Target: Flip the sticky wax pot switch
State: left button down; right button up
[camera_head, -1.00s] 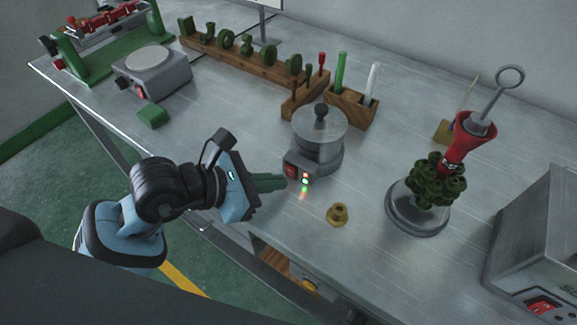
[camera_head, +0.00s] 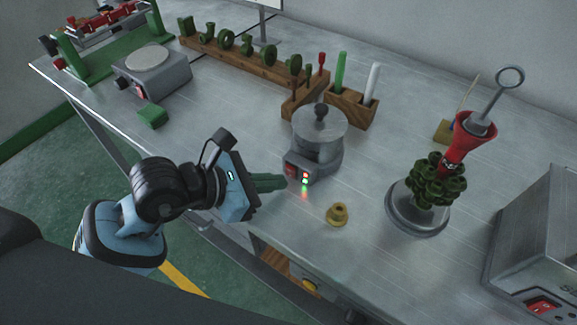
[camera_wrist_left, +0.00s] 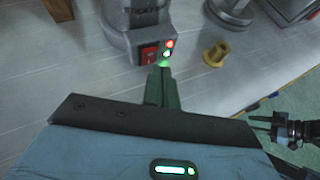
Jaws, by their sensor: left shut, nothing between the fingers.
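The sticky wax pot (camera_head: 318,143) is a grey metal pot with a knobbed lid, standing near the table's front edge. Its red switch (camera_head: 291,169) is on the front of the base, beside a red and a green light that are lit. The switch also shows in the left wrist view (camera_wrist_left: 149,53). My left gripper (camera_head: 284,182) is shut and empty, its green fingertips just in front of the switch box. In the left wrist view the fingertips (camera_wrist_left: 162,70) are close below the switch and lights; I cannot tell whether they touch.
A small brass piece (camera_head: 337,214) stands right of the pot near the front edge. A round stand with a green wax tree (camera_head: 437,182) is further right. A wooden holder (camera_head: 352,107) with pens is behind the pot. A grey hotplate (camera_head: 152,75) is at the left.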

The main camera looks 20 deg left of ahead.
pick_arm(q)
jog(key=shift+w+r, duration=0.1)
jog(key=shift+w, duration=0.05)
jog(key=shift+w+d, duration=0.15)
jog(key=shift+w, duration=0.1)
jog(key=shift+w+d, duration=0.1)
jog(key=shift+w, duration=0.15)
dwell(0.9)
jog(key=shift+s+a+p, duration=0.3)
jog(key=shift+s, duration=0.4)
jog(key=shift+s+a+f, duration=0.15)
jog(key=shift+s+a, duration=0.1)
jog(key=shift+s, duration=0.45)
jog(key=shift+s+a+f, duration=0.15)
jog(key=shift+s+a, duration=0.15)
jog(key=shift+s, duration=0.45)
jog(key=shift+s+a+f, duration=0.15)
jog(key=shift+s+a, duration=0.1)
jog(key=shift+s, duration=0.6)
